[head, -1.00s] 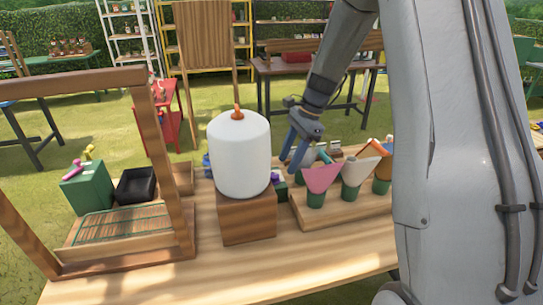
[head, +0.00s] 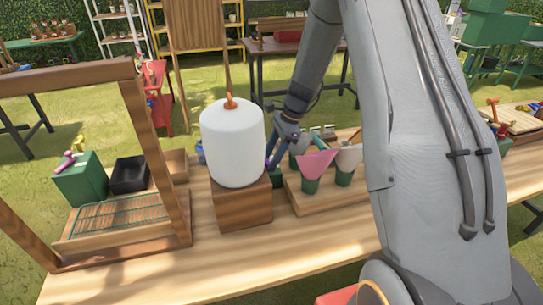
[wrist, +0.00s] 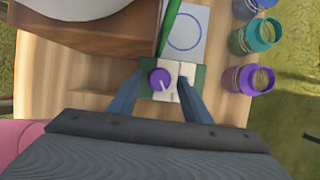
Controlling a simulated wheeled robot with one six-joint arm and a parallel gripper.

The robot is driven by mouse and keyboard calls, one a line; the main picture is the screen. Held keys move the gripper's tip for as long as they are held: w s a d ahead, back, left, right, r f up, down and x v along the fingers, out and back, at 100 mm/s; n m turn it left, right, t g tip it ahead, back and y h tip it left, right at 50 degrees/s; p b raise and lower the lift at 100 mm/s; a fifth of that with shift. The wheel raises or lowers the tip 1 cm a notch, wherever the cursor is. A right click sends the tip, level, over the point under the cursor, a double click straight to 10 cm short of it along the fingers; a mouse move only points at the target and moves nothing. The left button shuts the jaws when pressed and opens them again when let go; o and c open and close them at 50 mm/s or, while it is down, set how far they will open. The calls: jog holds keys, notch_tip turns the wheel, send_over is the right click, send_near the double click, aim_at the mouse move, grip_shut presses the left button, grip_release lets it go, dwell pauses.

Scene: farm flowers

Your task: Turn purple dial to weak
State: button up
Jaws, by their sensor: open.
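The purple dial (wrist: 158,77) shows in the wrist view on a small green-and-white box (wrist: 173,90) on the wooden table. A light pointer mark on the dial points to the lower right in that view. My gripper (wrist: 160,86) is open, with one blue-grey finger on each side of the box and dial. I cannot tell whether the fingers touch it. In the head view my gripper (head: 277,153) is low, just right of and behind the white tank (head: 233,145). The dial is not clear there. I cannot read any "weak" label.
The tank stands on a wooden block (head: 243,206). Pink and white cones (head: 315,163) in green holders stand close to the right of my gripper. In the wrist view, purple and teal jars (wrist: 250,39) and a card with a blue ring (wrist: 197,34) lie beyond the dial.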

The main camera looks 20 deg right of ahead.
jog(key=c, duration=1)
jog(key=shift+n, duration=0.3)
jog(key=n, duration=0.1)
jog(key=n+g+b, duration=0.1)
jog(key=n, duration=0.1)
jog(key=n+g+b, duration=0.1)
jog(key=n, duration=0.1)
jog(key=shift+w+a, duration=0.1)
jog(key=shift+w, duration=0.2)
jog(key=n+g+h+b, duration=0.1)
jog(key=n, duration=0.2)
jog(key=n+h+b, duration=0.1)
jog(key=n, duration=0.2)
jog(key=shift+w+a+g, duration=0.15)
jog(key=shift+g, duration=0.25)
jog(key=o, duration=1)
